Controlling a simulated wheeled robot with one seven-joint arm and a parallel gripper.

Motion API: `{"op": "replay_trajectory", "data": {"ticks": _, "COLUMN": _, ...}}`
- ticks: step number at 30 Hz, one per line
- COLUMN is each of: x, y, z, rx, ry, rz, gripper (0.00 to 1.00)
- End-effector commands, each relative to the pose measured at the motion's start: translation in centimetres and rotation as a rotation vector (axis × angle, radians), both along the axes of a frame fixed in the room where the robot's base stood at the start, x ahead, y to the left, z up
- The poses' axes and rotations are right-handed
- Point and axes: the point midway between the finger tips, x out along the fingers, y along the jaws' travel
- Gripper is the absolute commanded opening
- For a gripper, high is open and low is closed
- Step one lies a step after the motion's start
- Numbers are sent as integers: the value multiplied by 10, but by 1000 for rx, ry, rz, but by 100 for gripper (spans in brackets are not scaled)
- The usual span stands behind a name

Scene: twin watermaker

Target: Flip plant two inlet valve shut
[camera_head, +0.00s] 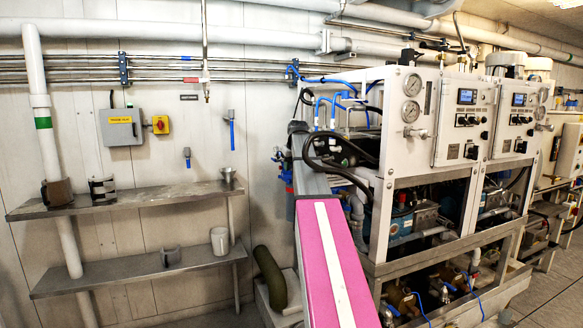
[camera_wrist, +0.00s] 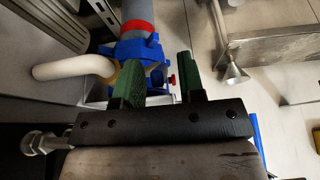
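In the wrist view my gripper (camera_wrist: 157,72) shows two green fingers standing apart, with nothing held between them. A blue fitting (camera_wrist: 132,50) on a grey pipe with a red band (camera_wrist: 139,26) lies just beyond the left finger. A small red knob (camera_wrist: 172,79) shows between the fingers, close to the right one. I cannot tell whether this fitting is the plant two inlet valve or how its handle stands. In the head view, blue-handled valves (camera_head: 419,297) sit low on the frame, and none is labelled readably. My gripper does not show there.
The white plant rack (camera_head: 420,150) with gauges and two control panels stands at the right. My pink and white arm link crosses in front of it. Steel shelves (camera_head: 130,198) stand at the left. In the wrist view a pale curved pipe (camera_wrist: 72,68) lies left of the fingers.

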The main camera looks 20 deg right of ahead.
Motion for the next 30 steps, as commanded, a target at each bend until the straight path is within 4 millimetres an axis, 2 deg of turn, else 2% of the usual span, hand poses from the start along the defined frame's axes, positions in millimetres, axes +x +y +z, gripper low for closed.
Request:
{"op": "replay_trajectory", "data": {"ticks": 8, "x": 1, "y": 0, "z": -1, "rx": 0, "ry": 0, "rz": 0, "gripper": 36}}
{"op": "replay_trajectory", "data": {"ticks": 11, "x": 1, "y": 0, "z": -1, "rx": 0, "ry": 0, "rz": 0, "gripper": 7}}
{"op": "replay_trajectory", "data": {"ticks": 12, "x": 1, "y": 0, "z": -1, "rx": 0, "ry": 0, "rz": 0, "gripper": 0}}
{"op": "replay_trajectory", "data": {"ticks": 20, "x": 4, "y": 0, "z": 0, "rx": 0, "ry": 30, "rz": 1, "gripper": 0}}
{"op": "replay_trajectory", "data": {"ticks": 30, "x": 10, "y": 0, "z": 7, "rx": -8, "ry": 244, "rz": 1, "gripper": 0}}
